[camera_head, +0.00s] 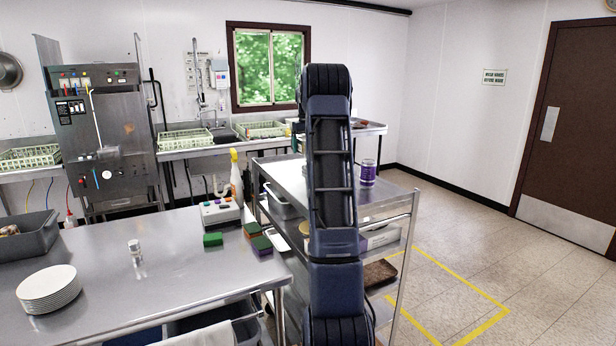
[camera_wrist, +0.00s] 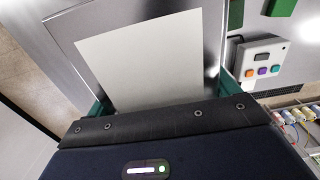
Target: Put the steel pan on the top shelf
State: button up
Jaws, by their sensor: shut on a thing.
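My gripper (camera_wrist: 165,95) shows in the wrist view with a green finger on each side, shut on a flat grey metal piece that I take to be the steel pan (camera_wrist: 66,28). A pale rectangle covers much of the pan's visible face. The pan's far end runs out of the picture. In the head view my raised arm hides most of the gripper and the pan. The shelved steel cart stands behind my arm, and its top shelf (camera_head: 388,192) is partly covered by the arm.
A purple jar (camera_head: 368,172) stands on the cart's top shelf. Lower shelves hold a steel container (camera_head: 283,203) and a brown tray (camera_head: 381,273). The front counter carries plates (camera_head: 48,288), sponges (camera_head: 213,239) and a button box (camera_head: 219,211), also in the wrist view (camera_wrist: 262,62). Floor at right is clear.

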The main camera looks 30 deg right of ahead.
notch_tip(320, 180, down, 13)
jog(key=shift+f, duration=0.15)
dwell(0.5)
jog(key=shift+f, duration=0.1)
jog(key=o, duration=1.2)
jog(key=shift+o, duration=0.3)
